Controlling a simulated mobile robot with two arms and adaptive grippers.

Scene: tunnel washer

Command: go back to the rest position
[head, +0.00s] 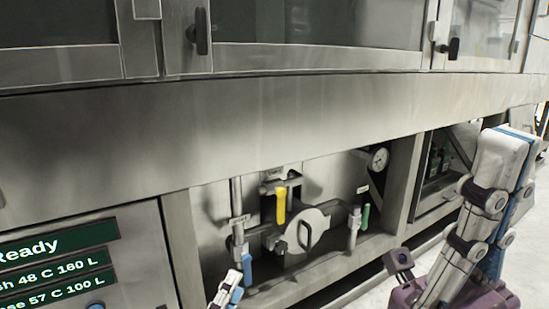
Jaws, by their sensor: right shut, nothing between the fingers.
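My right gripper (512,140) stands large at the right, pointing up, with its pale finger and blue finger close together and nothing between them. It is in front of the machine's right part, apart from the levers. My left gripper (229,287) shows only as a small white and blue tip at the bottom edge, just below the blue lever (247,270). The rest of it is cut off. I cannot tell whether it touches the lever or how far its fingers are apart.
The washer's steel front (250,130) spans the view. A recess holds a yellow lever (281,205), a round cover (305,230), a green lever (365,216) and a gauge (379,158). A display (60,265) is at lower left. Bare floor shows at lower right.

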